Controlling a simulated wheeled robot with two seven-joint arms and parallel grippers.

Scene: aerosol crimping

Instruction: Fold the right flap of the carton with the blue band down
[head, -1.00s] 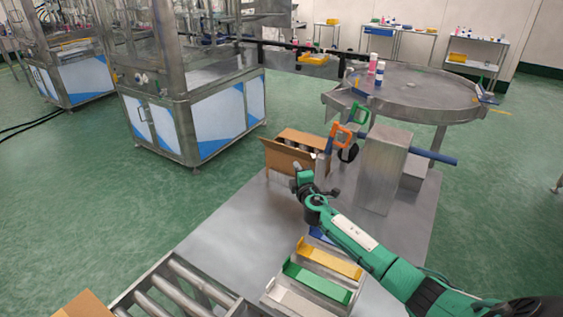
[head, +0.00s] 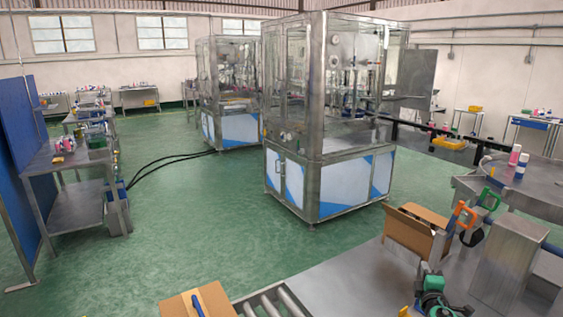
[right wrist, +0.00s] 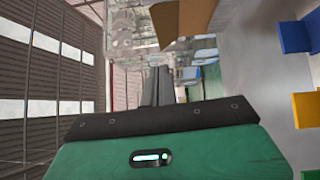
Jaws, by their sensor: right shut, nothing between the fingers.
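An open brown carton (head: 408,236) stands on the steel table at the right of the head view, with flaps raised. I see no blue band on it. A second carton (head: 215,300), cut off by the bottom edge, has a dark blue strip on its top. My right gripper (head: 424,268) is just in front of the open carton, low in the head view. In the right wrist view its fingers (right wrist: 157,88) are together and empty. Brown carton board (right wrist: 182,20) shows beyond them; contact cannot be told. My left gripper is not in view.
A roller conveyor (head: 272,303) lies between the cartons. Orange (head: 461,215) and green (head: 490,197) handled tools and a steel block (head: 508,262) stand right of the open carton. The table left of it is bare (head: 345,270).

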